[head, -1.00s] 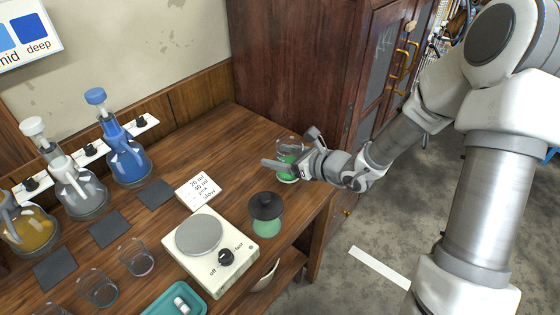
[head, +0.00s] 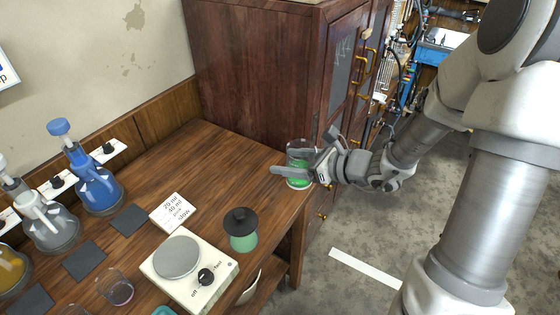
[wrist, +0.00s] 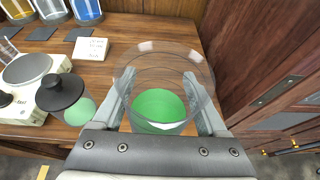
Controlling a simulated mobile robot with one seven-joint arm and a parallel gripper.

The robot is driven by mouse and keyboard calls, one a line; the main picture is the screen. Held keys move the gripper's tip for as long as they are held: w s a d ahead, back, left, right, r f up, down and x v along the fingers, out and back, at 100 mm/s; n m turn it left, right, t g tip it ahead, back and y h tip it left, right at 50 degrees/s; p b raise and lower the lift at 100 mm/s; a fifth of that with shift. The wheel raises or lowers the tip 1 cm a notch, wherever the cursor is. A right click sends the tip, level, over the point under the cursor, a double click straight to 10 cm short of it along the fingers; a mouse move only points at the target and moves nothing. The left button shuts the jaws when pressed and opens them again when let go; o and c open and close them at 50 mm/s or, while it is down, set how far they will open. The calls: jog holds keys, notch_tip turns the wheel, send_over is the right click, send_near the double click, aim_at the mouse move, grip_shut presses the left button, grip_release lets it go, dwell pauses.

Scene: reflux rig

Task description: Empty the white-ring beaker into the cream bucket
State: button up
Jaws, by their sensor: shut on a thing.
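My gripper (head: 297,163) is shut on a clear glass beaker (head: 299,181) holding bright green liquid. The beaker is upright near the table's right end, beside the cabinet; I cannot tell whether its base is clear of the table. In the wrist view the beaker (wrist: 160,62) stands between the two fingers, with green liquid low inside and a whitish patch below it. Its ring colour is not clear. A cream, curved vessel (head: 250,288), probably the cream bucket, shows partly below the table's front edge; the tabletop hides the rest.
A black-capped green jar (head: 242,230) and a hotplate (head: 188,268) stand left of the beaker. A label card (head: 172,212), flasks (head: 97,188) and a small beaker (head: 115,288) are further left. The dark wooden cabinet (head: 270,75) rises close behind and right.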

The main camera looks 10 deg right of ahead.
aim_at(292, 144)
jog(key=shift+s+d+r, duration=0.2)
jog(key=shift+d+r, duration=0.25)
jog(key=shift+d, duration=0.1)
notch_tip(292, 144, up, 5)
jog(key=p, duration=0.4)
jog(key=shift+s+d, duration=0.1)
jog(key=shift+d, duration=0.05)
jog(key=shift+f, duration=0.25)
jog(key=w+d+f+m+t+h, duration=0.2)
jog(key=d+f+m+t+h, duration=0.1)
jog(key=f, duration=0.6)
jog(key=shift+w+d+m+h, duration=0.2)
jog(key=shift+d+m+h, duration=0.35)
jog(key=shift+d, duration=0.3)
jog(key=shift+s+r, duration=0.1)
jog(key=shift+s, duration=0.1)
